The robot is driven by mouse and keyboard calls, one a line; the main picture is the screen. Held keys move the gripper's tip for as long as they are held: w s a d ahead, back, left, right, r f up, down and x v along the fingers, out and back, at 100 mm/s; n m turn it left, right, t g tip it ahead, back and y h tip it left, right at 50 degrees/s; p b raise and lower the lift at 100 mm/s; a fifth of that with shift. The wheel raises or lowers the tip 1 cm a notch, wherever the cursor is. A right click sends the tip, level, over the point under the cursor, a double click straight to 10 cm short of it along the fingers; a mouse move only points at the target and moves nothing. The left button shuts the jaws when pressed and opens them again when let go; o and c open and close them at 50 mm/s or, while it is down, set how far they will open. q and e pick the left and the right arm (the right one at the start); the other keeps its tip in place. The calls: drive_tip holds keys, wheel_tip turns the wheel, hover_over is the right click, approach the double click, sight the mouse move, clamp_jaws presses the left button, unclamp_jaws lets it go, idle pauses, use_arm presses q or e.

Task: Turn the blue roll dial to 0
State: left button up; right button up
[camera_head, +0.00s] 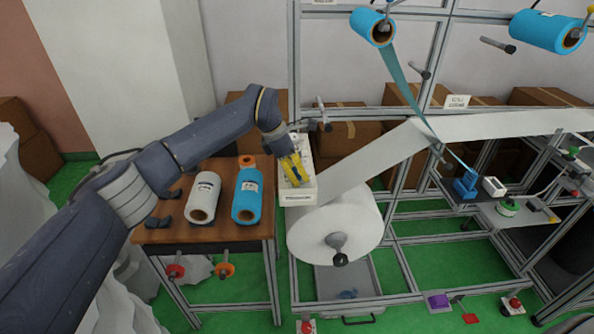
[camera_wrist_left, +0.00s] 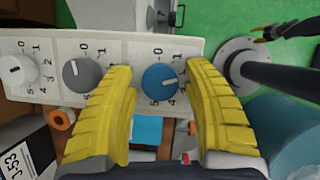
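The blue dial (camera_wrist_left: 160,83) sits on a white control box (camera_wrist_left: 120,48), which also shows in the head view (camera_head: 299,197). Its white pointer mark points to the right, away from the 0 printed above it; the number there is hidden by a finger. My left gripper (camera_wrist_left: 161,72) is open, with one yellow finger on each side of the blue dial. I cannot tell whether the fingers touch it. In the head view my left gripper (camera_head: 294,170) reaches down over the box and covers the blue dial.
A grey dial (camera_wrist_left: 82,75) and a white dial (camera_wrist_left: 17,69) sit left of the blue one. A large white roll (camera_head: 335,225) stands beside the box. A white roll (camera_head: 204,197) and a blue roll (camera_head: 247,195) lie on the wooden table (camera_head: 160,235) at left.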

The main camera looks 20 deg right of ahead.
use_arm(q)
drive_tip(key=c, duration=1)
drive_tip(key=shift+n, duration=0.3)
drive_tip(key=n+t, duration=0.1)
drive_tip(key=n, duration=0.2)
drive_tip(key=shift+n+t, duration=0.4)
drive_tip(key=n+t, duration=0.1)
drive_tip(key=n, duration=0.2)
drive_tip(key=shift+n+y, duration=0.3)
drive_tip(key=shift+y, duration=0.1)
drive_tip(key=n+t+y, duration=0.1)
drive_tip(key=n, duration=0.2)
drive_tip(key=shift+n, duration=0.3)
clamp_jaws()
drive_tip(key=n+y, duration=0.1)
drive_tip(key=n, duration=0.3)
drive_tip(key=shift+t, duration=0.4)
drive_tip(key=shift+n+y, duration=0.3)
drive_tip(key=o, duration=1.2)
unclamp_jaws()
